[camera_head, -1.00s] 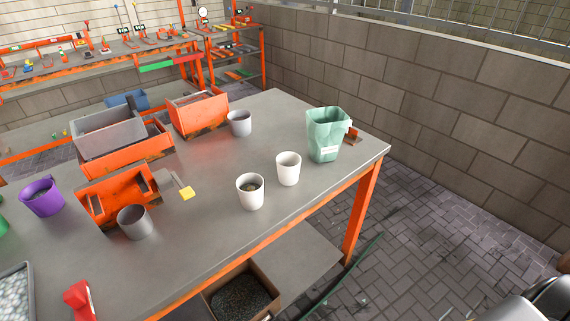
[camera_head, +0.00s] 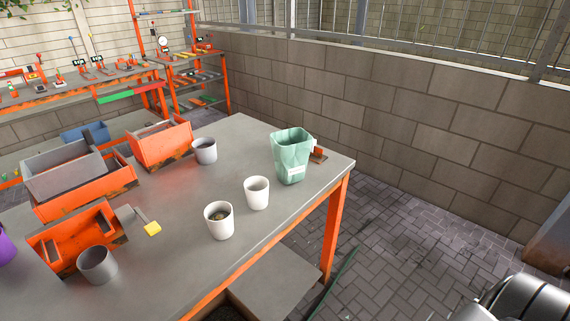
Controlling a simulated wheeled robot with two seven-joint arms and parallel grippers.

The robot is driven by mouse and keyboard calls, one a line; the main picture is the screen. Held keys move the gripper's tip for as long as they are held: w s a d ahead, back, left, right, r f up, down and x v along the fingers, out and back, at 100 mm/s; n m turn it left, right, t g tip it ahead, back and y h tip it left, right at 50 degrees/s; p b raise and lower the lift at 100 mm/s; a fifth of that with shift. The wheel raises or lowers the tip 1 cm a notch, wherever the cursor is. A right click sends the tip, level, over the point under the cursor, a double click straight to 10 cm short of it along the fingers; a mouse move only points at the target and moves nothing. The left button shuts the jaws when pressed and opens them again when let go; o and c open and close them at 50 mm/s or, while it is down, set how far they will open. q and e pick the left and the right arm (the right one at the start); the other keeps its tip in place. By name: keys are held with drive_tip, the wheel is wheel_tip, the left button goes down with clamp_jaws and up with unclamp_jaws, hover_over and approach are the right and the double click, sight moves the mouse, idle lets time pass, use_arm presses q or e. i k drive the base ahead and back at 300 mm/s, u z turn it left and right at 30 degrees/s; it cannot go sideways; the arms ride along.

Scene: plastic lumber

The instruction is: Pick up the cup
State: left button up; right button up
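Several cups stand on the grey-topped table. A white cup (camera_head: 219,222) with dark contents stands near the table's front edge. A second white cup (camera_head: 256,193) stands just behind it to the right. A grey cup (camera_head: 205,151) stands farther back beside an orange bin. Another grey cup (camera_head: 97,265) stands or leans at the lower left by an orange machine; its exact tilt is hard to tell. The frames do not show which cup is meant. A grey metallic part at the lower right corner looks like my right arm. Neither gripper is in view.
The grey table (camera_head: 180,190) has orange legs. A block wall (camera_head: 400,120) runs behind, with paved floor (camera_head: 390,250) at right.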

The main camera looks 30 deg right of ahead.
sight(218, 215)
drive_tip(key=u, duration=2.95)
drive_tip(key=k, duration=1.1)
drive_tip(key=z, duration=1.85)
